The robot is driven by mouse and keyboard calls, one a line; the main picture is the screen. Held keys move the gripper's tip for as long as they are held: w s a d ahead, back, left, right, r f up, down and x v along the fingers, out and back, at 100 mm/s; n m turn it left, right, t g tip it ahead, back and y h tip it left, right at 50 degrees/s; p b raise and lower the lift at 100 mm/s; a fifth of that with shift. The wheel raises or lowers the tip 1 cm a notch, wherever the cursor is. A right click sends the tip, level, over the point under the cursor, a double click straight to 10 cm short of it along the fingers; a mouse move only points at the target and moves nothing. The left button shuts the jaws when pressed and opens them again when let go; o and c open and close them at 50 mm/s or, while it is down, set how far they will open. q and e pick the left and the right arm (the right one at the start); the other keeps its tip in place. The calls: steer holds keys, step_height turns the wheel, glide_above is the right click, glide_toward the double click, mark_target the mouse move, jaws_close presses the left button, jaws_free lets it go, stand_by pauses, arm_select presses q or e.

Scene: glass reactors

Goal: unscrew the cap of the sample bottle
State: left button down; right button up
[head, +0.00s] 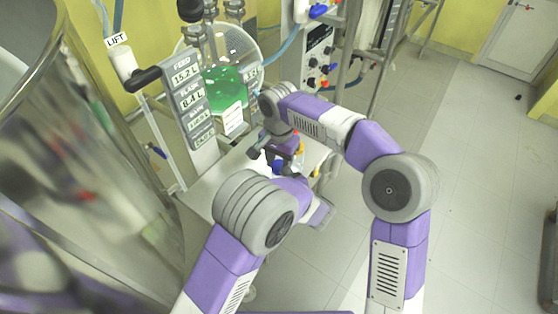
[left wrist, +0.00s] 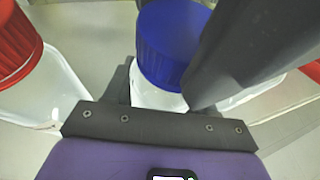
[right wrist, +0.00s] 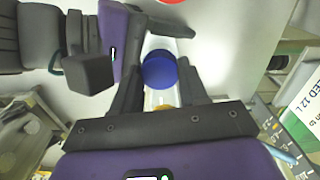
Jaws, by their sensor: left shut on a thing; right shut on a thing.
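The sample bottle's blue cap (left wrist: 172,45) fills the upper middle of the left wrist view, and the pale bottle (left wrist: 150,96) shows below it. My left gripper (left wrist: 160,92) is closed around the bottle just under the cap. In the right wrist view the blue cap (right wrist: 160,70) lies between the fingers of my right gripper (right wrist: 160,72), which is shut on it. The cap appears to sit on the bottle; any gap is hidden. A dark bar, likely part of my right gripper, covers the cap's right side in the left wrist view. In the head view my arms hide most of the bottle.
A red-capped container (left wrist: 18,45) stands close to the left in the left wrist view. The pale table (head: 205,185) holds these items. The reactor with green liquid (head: 225,88) and a display panel (head: 190,100) stand behind. A large steel vessel (head: 70,190) is at left; open floor (head: 470,180) lies right.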

steer(key=n, duration=0.5)
steer(key=shift+n, duration=0.3)
steer(key=n, duration=0.5)
steer(key=shift+n, duration=0.3)
steer(key=n, duration=0.5)
steer(key=shift+n, duration=0.3)
steer(key=n, duration=0.5)
steer(key=shift+r+n, duration=0.1)
steer(key=shift+n, duration=0.2)
steer(key=o, duration=1.2)
steer(key=shift+c, duration=0.2)
